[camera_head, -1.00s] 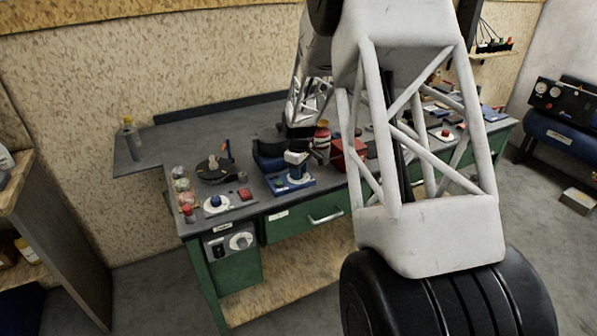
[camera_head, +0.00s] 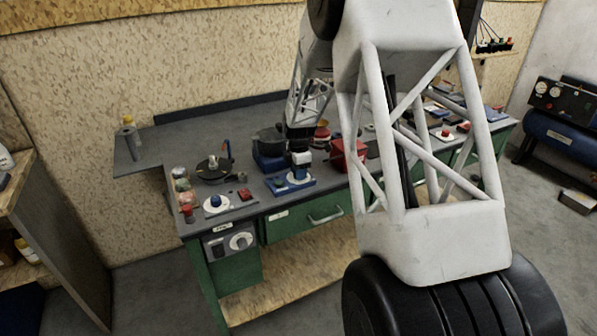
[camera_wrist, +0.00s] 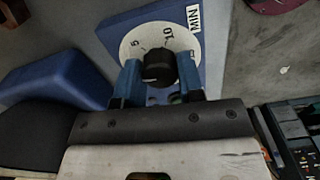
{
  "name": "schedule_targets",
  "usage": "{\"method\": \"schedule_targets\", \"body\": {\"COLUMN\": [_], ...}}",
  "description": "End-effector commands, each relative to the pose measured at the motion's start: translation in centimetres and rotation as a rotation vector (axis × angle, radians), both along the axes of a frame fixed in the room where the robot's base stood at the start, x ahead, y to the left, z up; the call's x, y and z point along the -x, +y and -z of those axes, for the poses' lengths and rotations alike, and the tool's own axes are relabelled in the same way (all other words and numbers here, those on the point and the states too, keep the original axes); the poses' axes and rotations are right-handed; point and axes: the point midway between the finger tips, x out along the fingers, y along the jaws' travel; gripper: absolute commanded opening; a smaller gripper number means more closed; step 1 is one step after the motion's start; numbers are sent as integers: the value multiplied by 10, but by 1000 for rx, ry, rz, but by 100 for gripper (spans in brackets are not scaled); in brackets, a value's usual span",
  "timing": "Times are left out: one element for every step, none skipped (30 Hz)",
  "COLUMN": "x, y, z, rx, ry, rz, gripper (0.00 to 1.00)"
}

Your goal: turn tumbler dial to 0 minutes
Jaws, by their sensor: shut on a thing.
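The tumbler dial is a white disc (camera_wrist: 137,40) with a black knob (camera_wrist: 158,66), on a blue base (camera_wrist: 108,38). The marks 5 and 10 and a MIN label (camera_wrist: 194,17) show in the wrist view. My gripper (camera_wrist: 159,82) has its two blue fingers on either side of the knob and is shut on it. The fingers and palm hide the lower part of the disc, so the knob's exact setting cannot be read. In the head view, the blue base (camera_head: 303,185) sits on the workbench near its front edge, with my gripper (camera_head: 300,164) over it.
The workbench (camera_head: 170,151) is crowded. A blue block (camera_wrist: 58,83) lies close left in the wrist view.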

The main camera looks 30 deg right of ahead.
Motion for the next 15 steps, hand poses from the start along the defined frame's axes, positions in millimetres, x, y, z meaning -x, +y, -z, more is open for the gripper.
{"method": "schedule_targets", "body": {"x": [-1, -1, -1, -1, -1, -1, -1, -1, -1, -1, -1, -1, -1, -1, -1], "y": [0, 0, 0, 0, 1, 1, 1, 1, 1, 1, 1, 1, 1, 1, 1], "z": [-2, -2, -2, -2, -2, -2, -2, -2, -2, -2, -2, -2, -2, -2, -2], "rx": [0, 0, 0, 0, 0, 0, 0, 0, 0, 0, 0, 0, 0, 0, 0], "ry": [-3, -3, -3, -3, -3, -3, -3, -3, -3, -3, -2, -2, -2, -2, -2], "rz": [-25, -40, -57, -69, -79, -90, -98, -104, -110, -113, -116, -119, -120, -121, -121], "gripper": [12, 12, 12, 12, 12, 12, 12, 12, 12, 12, 12, 12, 12, 12, 12]}}
